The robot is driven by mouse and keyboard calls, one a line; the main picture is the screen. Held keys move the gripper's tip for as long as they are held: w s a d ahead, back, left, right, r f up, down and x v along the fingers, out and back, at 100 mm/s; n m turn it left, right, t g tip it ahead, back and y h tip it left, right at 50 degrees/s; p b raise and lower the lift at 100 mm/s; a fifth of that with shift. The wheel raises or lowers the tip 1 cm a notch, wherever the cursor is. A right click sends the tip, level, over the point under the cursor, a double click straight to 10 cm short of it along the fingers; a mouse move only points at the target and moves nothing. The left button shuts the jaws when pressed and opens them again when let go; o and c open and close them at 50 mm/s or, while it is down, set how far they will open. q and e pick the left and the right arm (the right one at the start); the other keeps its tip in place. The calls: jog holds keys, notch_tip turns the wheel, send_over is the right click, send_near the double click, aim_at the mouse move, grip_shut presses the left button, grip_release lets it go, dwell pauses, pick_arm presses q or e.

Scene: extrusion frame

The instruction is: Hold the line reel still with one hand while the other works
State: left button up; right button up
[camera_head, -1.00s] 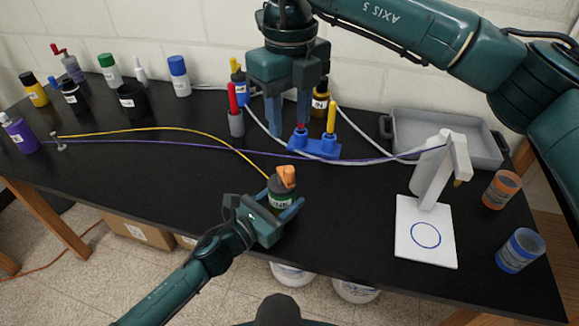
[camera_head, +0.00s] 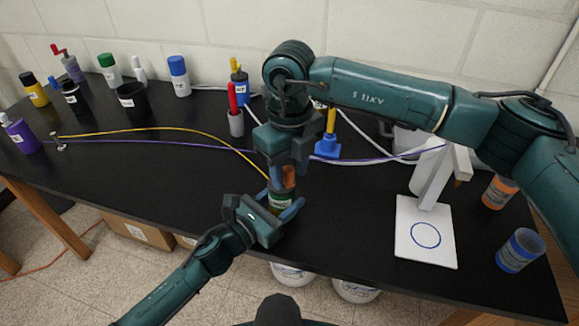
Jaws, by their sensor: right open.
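The line reel (camera_head: 279,204), a dark cylinder with a green-and-white label and an orange top, stands near the table's front edge. A yellow line runs to it from a small post on the left. My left gripper (camera_head: 278,207) has its fingers on both sides of the reel's body and is shut on it. My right gripper (camera_head: 288,179) points down from above. Its fingers are open and stand around the orange top (camera_head: 289,175); I cannot tell whether they touch it. The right gripper partly hides the reel's upper part.
A blue holder (camera_head: 328,148) with a yellow-topped tool stands behind, partly hidden. A white stand (camera_head: 431,177) and a white card with a blue ring (camera_head: 412,246) are on the right, with orange and blue jars (camera_head: 521,250). Bottles line the back left. A purple line crosses the table.

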jog(key=shift+c, duration=0.6)
grip_shut()
jog(key=shift+w+d+n, duration=0.3)
jog(key=shift+n, duration=1)
jog(key=shift+w+d+n, duration=0.25)
jog(key=shift+d+n, duration=0.05)
jog(key=shift+n, duration=1)
jog(key=shift+w+d+n, duration=0.3)
jog(key=shift+n, duration=1)
jog(key=shift+o, duration=0.6)
grip_release()
